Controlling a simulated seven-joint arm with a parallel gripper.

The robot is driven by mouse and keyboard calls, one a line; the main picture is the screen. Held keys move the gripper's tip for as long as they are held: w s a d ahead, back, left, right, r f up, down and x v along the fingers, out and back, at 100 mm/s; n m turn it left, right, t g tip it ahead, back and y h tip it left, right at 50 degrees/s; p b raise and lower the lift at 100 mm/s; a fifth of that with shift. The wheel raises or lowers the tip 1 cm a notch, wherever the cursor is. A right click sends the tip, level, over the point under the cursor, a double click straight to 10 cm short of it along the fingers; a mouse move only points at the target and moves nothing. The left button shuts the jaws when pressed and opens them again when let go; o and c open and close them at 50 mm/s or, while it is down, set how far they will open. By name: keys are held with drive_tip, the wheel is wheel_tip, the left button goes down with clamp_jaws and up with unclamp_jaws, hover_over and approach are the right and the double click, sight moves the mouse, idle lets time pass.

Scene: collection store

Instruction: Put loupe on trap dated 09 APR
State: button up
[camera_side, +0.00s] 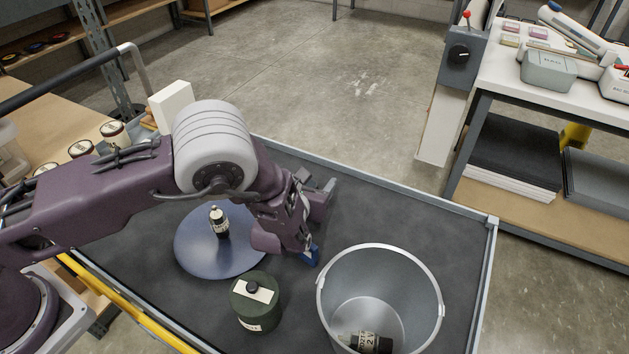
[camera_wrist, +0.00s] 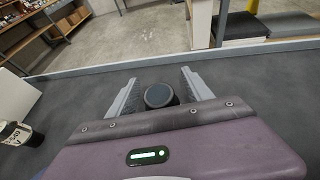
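My gripper (camera_wrist: 159,76) is open, with its two grey fingers spread. A dark, round-topped object (camera_wrist: 160,95), which may be the loupe, stands between the fingers with gaps on both sides. In the side view my gripper (camera_side: 319,222) is low over the dark tabletop, left of the metal bucket, and hides that object. Labelled pieces that could be traps are a green canister (camera_side: 257,301), a small dark bottle (camera_side: 219,222) on a blue disc, and a labelled piece (camera_side: 366,342) in the bucket. I cannot read a 09 APR date on any.
The metal bucket (camera_side: 322,300) stands at the front right of the rimmed table (camera_side: 425,218). The blue disc (camera_side: 190,255) lies under my arm. Several labelled jars (camera_side: 112,131) stand on the wooden bench at left. The tabletop's far right is clear.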

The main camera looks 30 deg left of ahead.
drive_tip(key=shift+r, duration=0.2)
drive_tip(key=v, duration=1.2)
drive_tip(key=s+a+r+n+g+y, duration=0.35)
drive_tip(key=a+r+n, duration=0.4)
drive_tip(key=a, duration=0.25)
drive_tip(key=s+a+r+n+g+y, duration=0.3)
drive_tip(key=s+a+r+n, duration=0.3)
drive_tip(key=a+n, duration=0.4)
drive_tip(key=s+a+r+n+g+h, duration=0.3)
drive_tip(key=s+r+n+g, duration=0.15)
drive_tip(key=s+n, duration=0.45)
drive_tip(key=s+d+r+n+t+h, duration=0.3)
drive_tip(key=s+d+r+n+h, duration=0.2)
drive_tip(key=s+d+n, duration=0.2)
drive_tip(key=shift+s+n+h, duration=0.35)
drive_tip(key=shift+s, duration=0.05)
